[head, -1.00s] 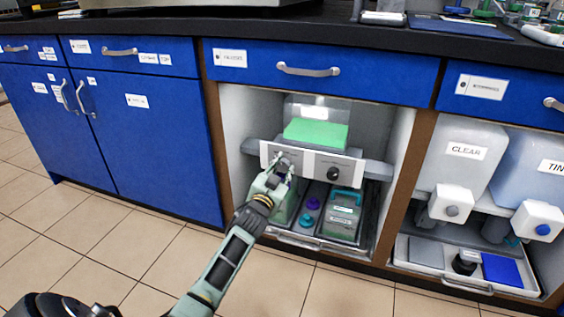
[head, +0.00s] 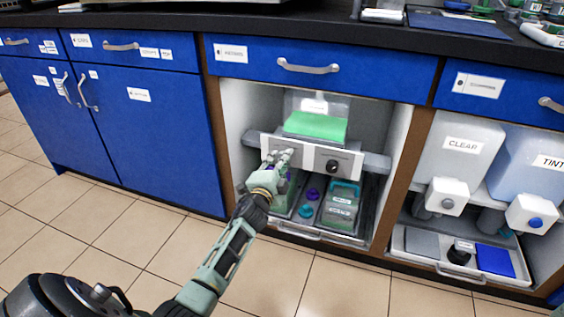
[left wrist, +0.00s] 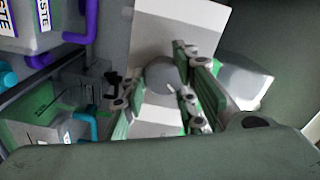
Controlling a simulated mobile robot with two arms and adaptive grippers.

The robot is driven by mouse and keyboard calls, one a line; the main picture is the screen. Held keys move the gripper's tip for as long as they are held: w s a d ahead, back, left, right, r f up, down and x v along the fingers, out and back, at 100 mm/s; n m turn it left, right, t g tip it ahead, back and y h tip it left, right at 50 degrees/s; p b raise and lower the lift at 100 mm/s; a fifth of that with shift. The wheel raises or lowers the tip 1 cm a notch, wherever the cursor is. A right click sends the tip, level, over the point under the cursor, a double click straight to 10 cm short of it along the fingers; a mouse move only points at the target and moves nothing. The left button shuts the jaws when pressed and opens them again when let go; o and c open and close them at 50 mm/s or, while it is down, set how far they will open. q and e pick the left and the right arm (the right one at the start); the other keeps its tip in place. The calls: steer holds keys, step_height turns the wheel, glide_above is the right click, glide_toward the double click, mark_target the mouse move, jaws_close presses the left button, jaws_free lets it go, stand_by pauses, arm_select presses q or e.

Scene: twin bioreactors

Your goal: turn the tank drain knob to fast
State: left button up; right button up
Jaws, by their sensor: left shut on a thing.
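The tank (head: 317,123) with green liquid sits on a shelf in the open middle bay. Below it is a white front panel (head: 304,155) with a dark round knob (head: 332,165) on its right part. My left gripper (head: 279,158) is at the left part of this panel. In the left wrist view its fingers (left wrist: 155,90) are shut around a grey round knob (left wrist: 164,76) in front of the white panel. The fingers hide part of the knob, and its setting cannot be read.
Below the panel a tray (head: 299,233) holds containers with purple and teal parts. To the right stand the CLEAR tank (head: 461,165) and a TINT tank (head: 540,160) with white tap blocks. Blue cabinet doors (head: 150,135) are at left. The tiled floor in front is clear.

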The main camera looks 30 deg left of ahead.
arm_select(q)
steer(key=shift+d+f+m, duration=0.3)
steer(key=shift+f+m, duration=0.2)
steer(key=shift+m, duration=0.3)
steer(key=shift+s, duration=0.1)
steer(key=o, duration=1)
steer(key=shift+f, duration=0.1)
steer(key=shift+a, duration=0.1)
steer(key=shift+r, duration=0.3)
steer(key=v, duration=1.1)
steer(key=shift+s+f, duration=0.1)
steer(key=shift+s, duration=0.3)
